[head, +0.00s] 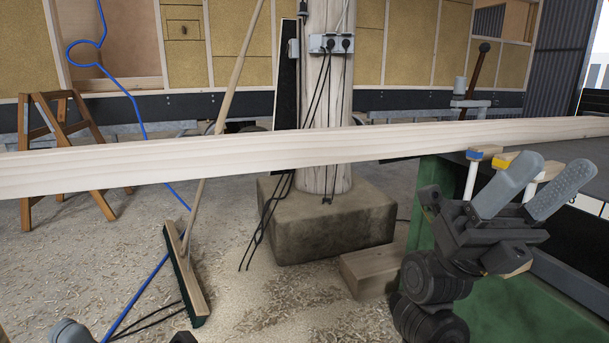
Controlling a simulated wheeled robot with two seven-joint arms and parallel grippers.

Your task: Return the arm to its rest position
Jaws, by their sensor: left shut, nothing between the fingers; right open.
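My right gripper (557,170) is at the right of the head view. Its two grey fingers point up and to the right, spread apart with nothing between them. It is in front of the green-sided workbench (428,200) and below the long pale beam. At the bottom left edge, a small grey part of my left gripper (70,332) shows. It is shut with nothing held, and most of it is cut off by the frame.
A long wooden beam (260,152) crosses the whole view in front of me. A post on a concrete block (325,225) stands behind it. A broom (186,275), a blue hose (140,290) and a wooden trestle (62,140) are left. Shavings cover the floor.

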